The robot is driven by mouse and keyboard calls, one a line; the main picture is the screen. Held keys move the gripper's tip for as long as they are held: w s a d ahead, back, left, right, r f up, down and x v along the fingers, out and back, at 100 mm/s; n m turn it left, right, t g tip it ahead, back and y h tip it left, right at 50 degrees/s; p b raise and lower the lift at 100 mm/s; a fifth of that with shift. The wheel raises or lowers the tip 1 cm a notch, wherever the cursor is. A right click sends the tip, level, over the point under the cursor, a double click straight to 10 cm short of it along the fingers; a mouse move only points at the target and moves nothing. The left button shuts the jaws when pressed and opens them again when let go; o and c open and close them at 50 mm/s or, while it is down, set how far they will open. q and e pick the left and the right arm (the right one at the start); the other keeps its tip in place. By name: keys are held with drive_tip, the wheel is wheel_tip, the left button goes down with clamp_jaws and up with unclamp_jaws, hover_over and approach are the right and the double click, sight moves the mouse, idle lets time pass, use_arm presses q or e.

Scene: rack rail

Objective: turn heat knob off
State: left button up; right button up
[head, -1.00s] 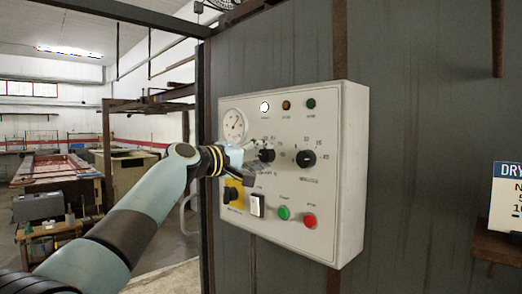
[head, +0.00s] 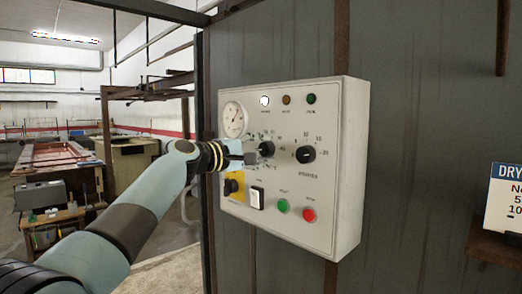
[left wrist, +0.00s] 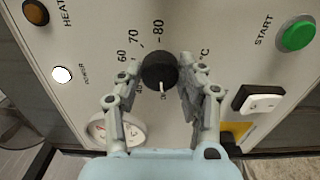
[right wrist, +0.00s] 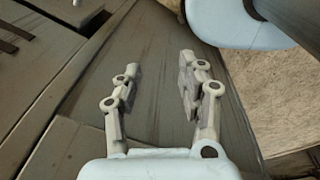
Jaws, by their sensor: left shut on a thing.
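The heat knob (left wrist: 159,69) is a round black dial on the white control panel (head: 345,180), with numbers 60, 70 and 80 beside it. It also shows in the head view (head: 267,149), partly behind my left gripper (head: 252,156). In the left wrist view my left gripper (left wrist: 160,76) has one finger on each side of the knob and is shut on it. The knob's white pointer line faces the bottom of that view, toward my palm. Some scale marks are hidden or too small to read. My right gripper (right wrist: 159,78) is open and empty.
The panel also holds a second black knob (head: 305,154), a green button (head: 283,206), a red button (head: 308,215), a white rocker switch (head: 257,198), a yellow-backed switch (head: 234,187) and a gauge (head: 233,119). A sign (head: 505,200) stands on a shelf at right.

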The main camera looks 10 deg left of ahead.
use_arm(q)
drive_tip(key=shift+f, duration=0.15)
drive_tip(key=o, duration=1.2)
drive_tip(key=shift+c, duration=0.2)
drive_tip(key=v, duration=1.2)
